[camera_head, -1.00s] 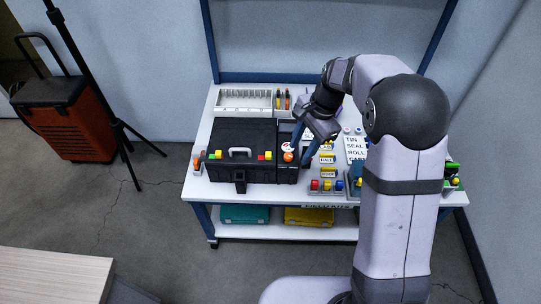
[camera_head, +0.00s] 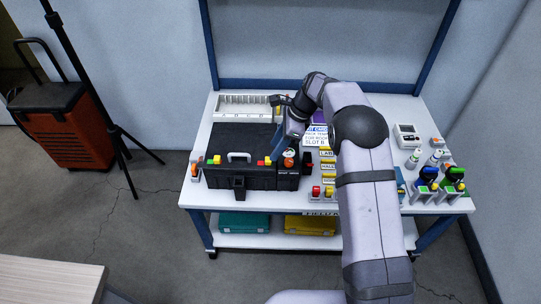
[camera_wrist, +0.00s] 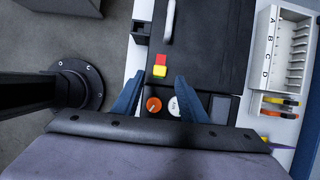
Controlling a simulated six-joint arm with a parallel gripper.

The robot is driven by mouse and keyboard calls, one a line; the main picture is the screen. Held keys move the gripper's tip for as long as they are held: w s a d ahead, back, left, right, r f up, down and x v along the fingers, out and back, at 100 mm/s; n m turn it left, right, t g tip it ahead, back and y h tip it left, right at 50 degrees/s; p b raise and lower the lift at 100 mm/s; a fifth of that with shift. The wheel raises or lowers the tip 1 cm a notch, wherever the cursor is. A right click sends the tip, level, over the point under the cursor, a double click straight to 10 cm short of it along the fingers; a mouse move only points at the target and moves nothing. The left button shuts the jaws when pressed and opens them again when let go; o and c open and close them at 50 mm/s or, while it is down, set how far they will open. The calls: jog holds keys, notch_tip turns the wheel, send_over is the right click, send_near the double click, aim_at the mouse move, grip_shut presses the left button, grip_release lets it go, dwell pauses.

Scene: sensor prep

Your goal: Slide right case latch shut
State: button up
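The black case (camera_head: 238,145) sits shut on the left of the white worktable, with a light handle (camera_head: 239,156) at its front. The right latch, a small red and yellow piece (camera_head: 264,161), is near the case's right front; it also shows as a red and yellow block (camera_wrist: 160,65) in the wrist view. My gripper (camera_wrist: 159,78) is open, its two blue fingers apart on either side of the latch's near end. I cannot tell whether they touch it. In the head view my gripper (camera_head: 276,154) is just right of the latch.
An orange knob (camera_wrist: 153,104) and a white round dial (camera_wrist: 173,105) lie between my fingers, close to the latch. A white lettered rack (camera_head: 243,104) stands behind the case.

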aim_at(268, 159)
jog(key=shift+x, duration=2.6)
